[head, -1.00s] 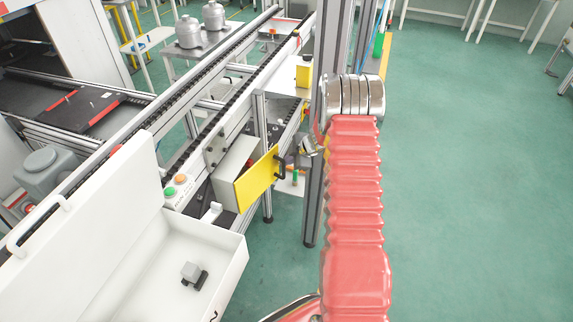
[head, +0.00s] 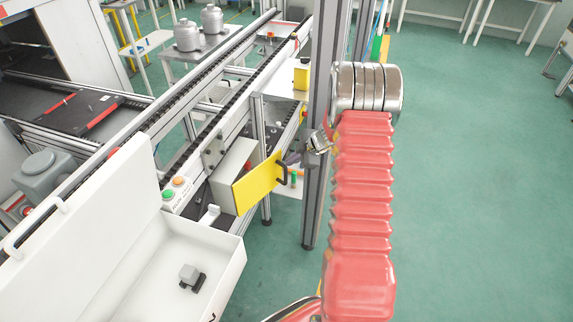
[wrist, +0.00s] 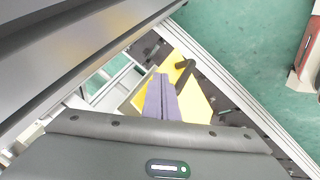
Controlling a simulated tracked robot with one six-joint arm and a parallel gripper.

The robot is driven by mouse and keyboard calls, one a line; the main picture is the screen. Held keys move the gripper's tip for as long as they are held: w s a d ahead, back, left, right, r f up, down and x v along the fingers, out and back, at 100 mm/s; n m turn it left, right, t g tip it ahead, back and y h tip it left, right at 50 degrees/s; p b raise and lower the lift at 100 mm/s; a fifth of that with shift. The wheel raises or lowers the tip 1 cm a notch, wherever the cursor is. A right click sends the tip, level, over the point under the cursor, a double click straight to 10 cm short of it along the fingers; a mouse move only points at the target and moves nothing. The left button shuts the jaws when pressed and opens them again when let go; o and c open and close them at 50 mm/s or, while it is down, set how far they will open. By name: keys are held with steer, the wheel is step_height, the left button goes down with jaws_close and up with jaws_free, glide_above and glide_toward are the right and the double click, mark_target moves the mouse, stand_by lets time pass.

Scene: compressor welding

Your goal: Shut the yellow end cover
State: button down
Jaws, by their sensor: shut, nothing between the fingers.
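The yellow end cover (head: 256,187) is at the end of a pale box (head: 232,163) beside the conveyor. It stands ajar, its right part angled out past the box. A dark handle (head: 282,170) is on its outer face. My gripper (head: 291,158) is shut and empty, close to the cover's right edge and the handle. In the wrist view its purple fingers (wrist: 160,80) overlap the yellow cover (wrist: 197,100), with the handle (wrist: 185,73) just right of the tips. Whether they touch the cover, I cannot tell.
A metal post (head: 318,150) stands close by my arm. A white open case (head: 190,250) with a small grey part lies at the front left. Green and orange buttons (head: 174,187) sit left of the box. Green floor at the right is clear.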

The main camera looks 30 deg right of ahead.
steer(key=v, duration=0.8)
steer(key=shift+d, duration=0.1)
steer(key=s+d+f+m+y, duration=0.1)
steer(key=s+d+f+m, duration=0.15)
steer(key=s+f, duration=0.75)
steer(key=s+a+f+m+t+y, duration=0.3)
steer(key=s+a+f+m+t, duration=0.2)
steer(key=a+f+m, duration=0.35)
step_height(320, 180, up, 6)
steer(key=d+m+t+h, duration=0.1)
steer(key=d+t+h, duration=0.1)
steer(key=t+h, duration=0.3)
steer(key=shift+w+d+f+t, duration=0.2)
steer(key=shift+w+d+t, duration=0.1)
steer(key=shift+d+t, duration=0.15)
steer(key=shift+a, duration=0.1)
